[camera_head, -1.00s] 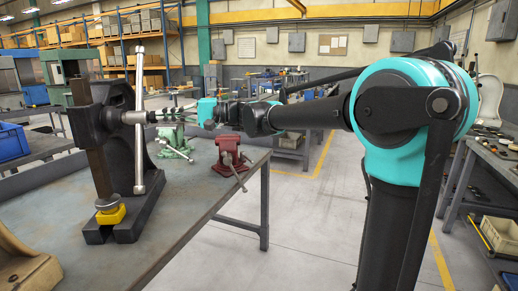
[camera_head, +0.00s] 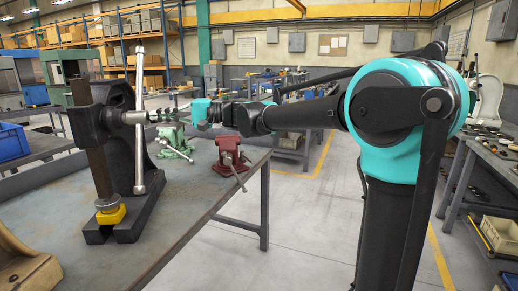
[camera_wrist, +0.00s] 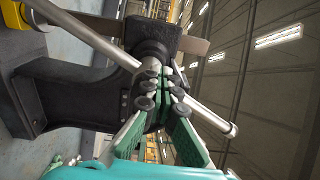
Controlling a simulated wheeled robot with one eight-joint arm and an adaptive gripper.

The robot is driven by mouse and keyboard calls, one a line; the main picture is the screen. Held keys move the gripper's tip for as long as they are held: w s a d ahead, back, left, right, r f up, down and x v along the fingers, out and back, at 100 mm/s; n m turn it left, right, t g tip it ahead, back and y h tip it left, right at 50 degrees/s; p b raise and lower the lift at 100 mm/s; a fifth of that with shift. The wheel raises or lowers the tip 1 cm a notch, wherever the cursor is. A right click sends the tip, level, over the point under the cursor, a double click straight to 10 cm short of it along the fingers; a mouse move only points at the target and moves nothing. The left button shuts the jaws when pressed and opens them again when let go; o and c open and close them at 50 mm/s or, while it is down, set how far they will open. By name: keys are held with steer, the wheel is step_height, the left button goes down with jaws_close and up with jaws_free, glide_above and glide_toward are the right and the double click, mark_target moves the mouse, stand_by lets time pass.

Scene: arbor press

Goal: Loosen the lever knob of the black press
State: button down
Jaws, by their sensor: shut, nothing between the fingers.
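The black press (camera_head: 118,100) stands on the bench at left. Its long silver lever (camera_head: 140,160) is upright in the head view and runs diagonally in the wrist view (camera_wrist: 85,35). The lever passes through a silver hub (camera_head: 132,117) on the press's side; I cannot clearly tell the knob from the hub. My gripper (camera_wrist: 166,82) is shut with nothing between its fingers. Its green and black fingertips are at the outer end of the hub (camera_wrist: 151,64), beside the lever; I cannot tell whether they touch. The fingers partly hide the hub and the lever's middle.
A red vise (camera_head: 230,155) and a green vise (camera_head: 174,140) stand on the grey bench (camera_head: 190,205) near my forearm. A yellow block (camera_head: 111,214) sits under the press's ram. A blue bin (camera_head: 12,142) is at far left. The floor right of the bench is clear.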

steer(key=shift+f, duration=0.75)
steer(key=shift+w+f, duration=0.1)
steer(key=shift+f, duration=0.45)
stand_by(0.4)
steer(key=shift+s+f, duration=0.1)
steer(key=shift+s, duration=0.1)
steer(key=d, duration=0.6)
steer(key=shift+w, duration=0.15)
steer(key=shift+f, duration=0.1)
